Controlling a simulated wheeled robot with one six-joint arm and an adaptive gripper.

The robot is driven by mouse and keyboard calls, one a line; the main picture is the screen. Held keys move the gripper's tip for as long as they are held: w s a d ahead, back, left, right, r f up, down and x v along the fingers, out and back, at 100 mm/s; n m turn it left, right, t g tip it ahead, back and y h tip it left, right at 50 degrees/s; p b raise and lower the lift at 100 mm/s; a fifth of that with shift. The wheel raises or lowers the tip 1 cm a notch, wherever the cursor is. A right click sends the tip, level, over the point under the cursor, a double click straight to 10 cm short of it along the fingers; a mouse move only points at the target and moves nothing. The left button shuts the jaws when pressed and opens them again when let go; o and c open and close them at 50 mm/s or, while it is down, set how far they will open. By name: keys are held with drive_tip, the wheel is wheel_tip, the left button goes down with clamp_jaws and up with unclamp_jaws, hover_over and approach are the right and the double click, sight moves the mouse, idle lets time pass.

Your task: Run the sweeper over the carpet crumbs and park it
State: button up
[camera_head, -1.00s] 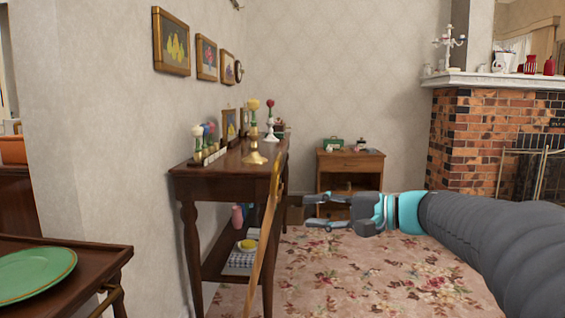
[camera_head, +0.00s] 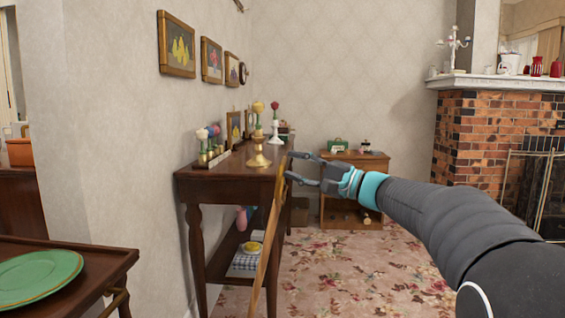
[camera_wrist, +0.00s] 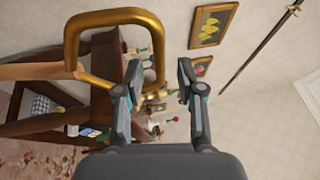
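The sweeper's wooden handle (camera_head: 267,250) stands slanted in front of the dark side table, with a gold loop grip (camera_head: 281,178) at its top. The sweeper's lower end is out of view. In the wrist view the gold loop (camera_wrist: 112,17) is large and close, and one side of it shows between my fingers. My gripper (camera_head: 291,166) is open, with its fingertips at the loop. I cannot tell whether they touch it. It also shows open in the wrist view (camera_wrist: 157,75). The floral carpet (camera_head: 350,275) lies below; I cannot make out crumbs on it.
The dark side table (camera_head: 222,178) holds candlesticks and small ornaments close behind the loop. A small wooden cabinet (camera_head: 352,175) stands at the back wall. The brick fireplace (camera_head: 485,135) is at right. A tray table (camera_head: 95,262) with a green plate (camera_head: 38,274) is at left front.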

sight(283, 159)
drive_tip(key=shift+x, duration=1.85)
clamp_jaws()
